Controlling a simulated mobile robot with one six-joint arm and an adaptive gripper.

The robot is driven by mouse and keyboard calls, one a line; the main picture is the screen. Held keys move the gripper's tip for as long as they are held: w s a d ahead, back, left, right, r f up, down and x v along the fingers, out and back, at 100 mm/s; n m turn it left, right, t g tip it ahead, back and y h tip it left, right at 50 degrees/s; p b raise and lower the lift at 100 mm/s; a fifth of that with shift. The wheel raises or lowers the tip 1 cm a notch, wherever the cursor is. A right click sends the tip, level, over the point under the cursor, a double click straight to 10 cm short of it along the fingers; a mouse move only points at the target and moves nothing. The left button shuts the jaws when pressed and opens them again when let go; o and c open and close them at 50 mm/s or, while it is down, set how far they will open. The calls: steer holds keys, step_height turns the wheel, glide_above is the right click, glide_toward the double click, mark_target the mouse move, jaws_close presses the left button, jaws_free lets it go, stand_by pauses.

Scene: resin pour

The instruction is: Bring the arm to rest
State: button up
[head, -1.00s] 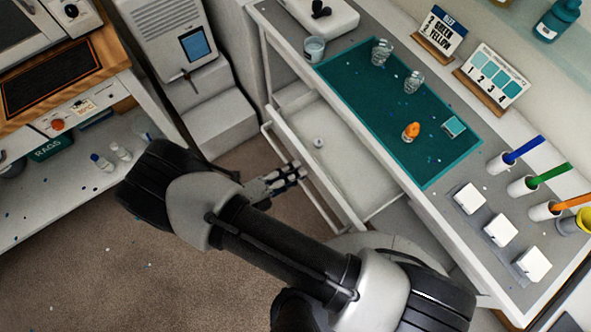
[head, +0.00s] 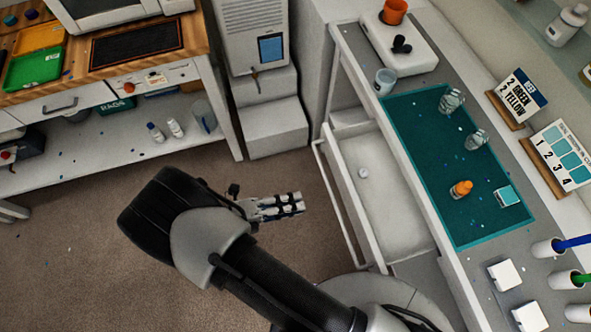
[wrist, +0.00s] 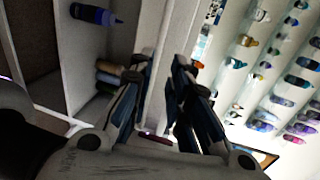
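My gripper (head: 300,203) hangs over the brown carpet (head: 80,250) in the head view, a little left of the open drawer's front and apart from it. In the wrist view its two dark fingers (wrist: 163,70) stand apart with a narrow gap. Nothing shows between them but background. My arm is bent, with the forearm running to the lower right. The far side of the gripper is hidden.
The white drawer (head: 385,205) is pulled out and holds a small round white item (head: 363,173). The bench's teal mat (head: 425,130) carries several small bottles. A wooden-topped bench (head: 200,35) stands at left, a grey dispenser (head: 252,35) behind. Carpet at lower left is free.

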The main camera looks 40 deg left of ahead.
steer(key=w+d+r+m+g+y, duration=0.1)
steer(key=w+d+r+m+g, duration=0.5)
steer(key=r+m, duration=0.45)
steer(key=w+d+r+m+g+y, duration=0.1)
steer(key=w+d+r+m+g, duration=0.4)
steer(key=d+r+m, duration=0.45)
steer(key=s+d+r+m+t+y, duration=0.1)
steer(key=s+d+r+m+y, duration=0.2)
steer(key=m, duration=1)
steer(key=s+d+r+m+t+y, duration=0.2)
steer(key=s+d+r+m+y, duration=0.2)
steer(key=d+r+m, duration=0.6)
steer(key=d+m, duration=0.3)
steer(key=shift+s+r+y, duration=0.15)
steer(key=shift+s+y, duration=0.1)
steer(key=shift+y, duration=0.15)
